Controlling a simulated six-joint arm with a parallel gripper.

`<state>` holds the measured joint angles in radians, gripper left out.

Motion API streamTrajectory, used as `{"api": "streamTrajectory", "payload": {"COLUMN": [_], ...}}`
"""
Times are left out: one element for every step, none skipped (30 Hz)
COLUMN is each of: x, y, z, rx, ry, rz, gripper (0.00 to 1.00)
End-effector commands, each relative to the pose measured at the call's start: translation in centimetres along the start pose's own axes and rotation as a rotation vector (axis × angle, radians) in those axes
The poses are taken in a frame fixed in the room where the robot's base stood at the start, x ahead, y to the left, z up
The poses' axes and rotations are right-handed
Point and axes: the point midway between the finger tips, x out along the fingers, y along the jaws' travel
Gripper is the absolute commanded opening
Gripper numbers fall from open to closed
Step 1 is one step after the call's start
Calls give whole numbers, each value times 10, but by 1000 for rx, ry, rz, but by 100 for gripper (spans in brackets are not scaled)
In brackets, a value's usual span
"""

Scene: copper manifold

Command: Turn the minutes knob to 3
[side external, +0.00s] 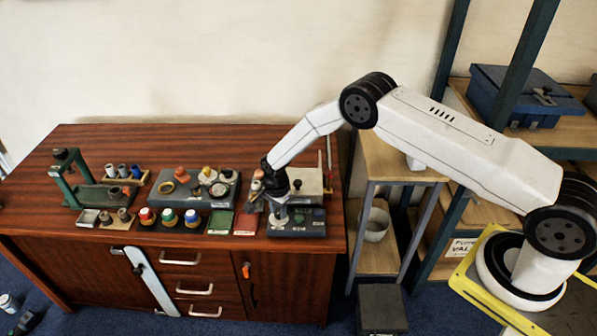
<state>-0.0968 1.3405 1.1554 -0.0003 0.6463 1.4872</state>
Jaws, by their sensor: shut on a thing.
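A low dark grey box (312,228) with small greenish marks on its top sits at the right front of the wooden cabinet top. My gripper (281,217) points down onto the left part of this box, shut on a small knob there. The fingers and wrist mostly hide the knob, so its pointer and any numbers around it cannot be read. The lettering on the box is too small to tell whether it marks minutes.
A light metal box (312,180) stands close behind my wrist. Green (220,223) and red (246,224) pads lie to the left, then several colored pots, a grey tray (229,198) and a green stand (68,180). The cabinet's right edge is close.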

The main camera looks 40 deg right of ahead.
Motion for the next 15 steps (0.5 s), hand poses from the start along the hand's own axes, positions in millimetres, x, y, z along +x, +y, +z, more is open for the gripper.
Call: {"api": "streamTrajectory", "payload": {"x": [-1,-1,-1,-1,-1,-1,-1,-1,-1,-1,-1,0,0,0,0], "y": [0,0,0,0,0,0,0,0,0,0,0,0,0,0,0], "z": [0,0,0,0,0,0,0,0,0,0,0,0,0,0,0], "rx": [2,2,1,1,1,1,1,1,1,0,0,0,0,0,0], "ry": [-1,-1,-1,-1,-1,-1,-1,-1,-1,-1,-1,-1,0,0,0], "rz": [1,0,0,0,0,0,0,0,0,0,0,0,0,0,0], "gripper": [0,0,0,0,0,0,39,49,61,71,71,71,71,71,71]}}
